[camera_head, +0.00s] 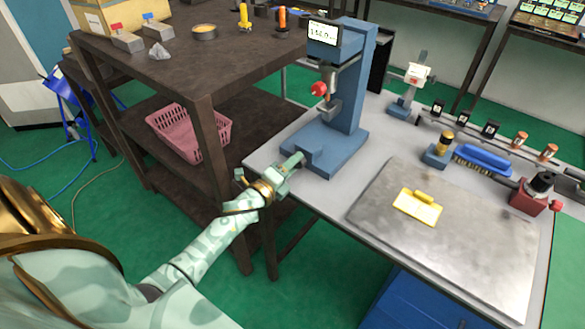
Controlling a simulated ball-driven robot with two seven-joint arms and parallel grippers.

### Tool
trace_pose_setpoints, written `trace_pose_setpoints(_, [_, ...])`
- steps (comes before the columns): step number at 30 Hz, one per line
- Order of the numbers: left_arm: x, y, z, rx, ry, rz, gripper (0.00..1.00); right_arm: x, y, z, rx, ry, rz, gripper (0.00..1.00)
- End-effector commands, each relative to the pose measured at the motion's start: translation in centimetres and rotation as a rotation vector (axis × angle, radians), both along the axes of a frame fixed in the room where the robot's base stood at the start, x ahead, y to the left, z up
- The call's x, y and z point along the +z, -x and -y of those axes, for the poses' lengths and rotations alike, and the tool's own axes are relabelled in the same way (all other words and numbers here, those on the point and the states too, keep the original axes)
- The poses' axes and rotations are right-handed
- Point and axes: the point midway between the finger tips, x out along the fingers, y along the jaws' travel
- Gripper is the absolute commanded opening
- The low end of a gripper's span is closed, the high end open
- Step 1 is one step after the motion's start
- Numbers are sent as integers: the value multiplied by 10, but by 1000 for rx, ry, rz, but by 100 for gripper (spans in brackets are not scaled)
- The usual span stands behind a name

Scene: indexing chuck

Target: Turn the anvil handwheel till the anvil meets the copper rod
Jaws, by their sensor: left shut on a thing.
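A blue bench press with a small display (323,33) stands at the back left of the grey workbench. Below its head is a grey metal spindle (332,78) with a red knob (319,89) beside it. The press's blue base (325,150) reaches toward the bench's front left edge. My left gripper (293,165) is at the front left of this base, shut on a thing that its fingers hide. I cannot make out the anvil handwheel, or a copper rod in the press. My right gripper is not in view.
A brown shelf (215,75) stands at left, holding a pink basket (188,131).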

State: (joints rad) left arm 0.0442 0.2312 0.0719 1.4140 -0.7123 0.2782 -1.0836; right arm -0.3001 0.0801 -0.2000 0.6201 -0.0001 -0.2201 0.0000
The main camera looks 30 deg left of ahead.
Motion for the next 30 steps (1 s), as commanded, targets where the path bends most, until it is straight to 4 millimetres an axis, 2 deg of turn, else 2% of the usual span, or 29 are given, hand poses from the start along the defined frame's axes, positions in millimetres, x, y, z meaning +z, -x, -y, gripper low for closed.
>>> trace_pose_setpoints(12, [-2, 1, 0, 0, -191, 12, 20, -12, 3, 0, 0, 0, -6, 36])
trace_pose_setpoints(29, [-1, 0, 0, 0, -219, 15, 20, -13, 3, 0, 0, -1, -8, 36])
trace_pose_setpoints(30, [-1, 0, 0, 0, -219, 15, 51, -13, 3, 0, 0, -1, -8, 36])
